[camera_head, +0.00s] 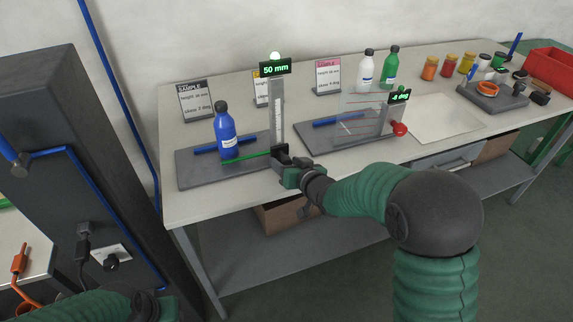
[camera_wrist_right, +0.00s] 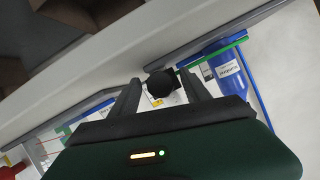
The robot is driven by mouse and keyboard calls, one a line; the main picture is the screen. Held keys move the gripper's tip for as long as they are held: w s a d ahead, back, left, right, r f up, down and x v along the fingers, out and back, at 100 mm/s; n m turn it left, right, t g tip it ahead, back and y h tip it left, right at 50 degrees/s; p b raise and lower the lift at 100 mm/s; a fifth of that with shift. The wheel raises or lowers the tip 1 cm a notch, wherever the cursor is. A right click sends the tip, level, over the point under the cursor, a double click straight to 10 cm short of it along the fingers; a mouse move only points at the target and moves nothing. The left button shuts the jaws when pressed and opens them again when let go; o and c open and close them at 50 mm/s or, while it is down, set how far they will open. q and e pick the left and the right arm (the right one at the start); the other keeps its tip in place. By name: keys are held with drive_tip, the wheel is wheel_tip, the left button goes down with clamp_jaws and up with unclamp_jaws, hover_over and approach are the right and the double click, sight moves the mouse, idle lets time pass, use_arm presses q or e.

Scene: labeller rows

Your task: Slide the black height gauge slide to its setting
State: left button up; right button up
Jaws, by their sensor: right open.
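The height gauge post (camera_head: 277,112) stands on the left grey base, with a display reading 50 mm and a lit lamp on top. Its black slide (camera_head: 279,151) is low on the post, with a green bar reaching left across the blue bottle (camera_head: 226,131). My right gripper (camera_head: 281,158) is open at the slide. In the right wrist view the slide's round black knob (camera_wrist_right: 160,83) lies between the open fingers (camera_wrist_right: 161,92); contact cannot be told. My left arm shows at the lower left of the head view, its fingers not visible.
A second grey base (camera_head: 345,140) carries a clear panel, a tilt display and a red knob (camera_head: 400,129). Sample cards, bottles and jars stand along the back. A dark cabinet (camera_head: 75,150) stands left of the table. A pale sheet (camera_head: 440,118) lies on the right.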

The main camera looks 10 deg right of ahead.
clamp_jaws()
idle(0.4)
idle(1.1)
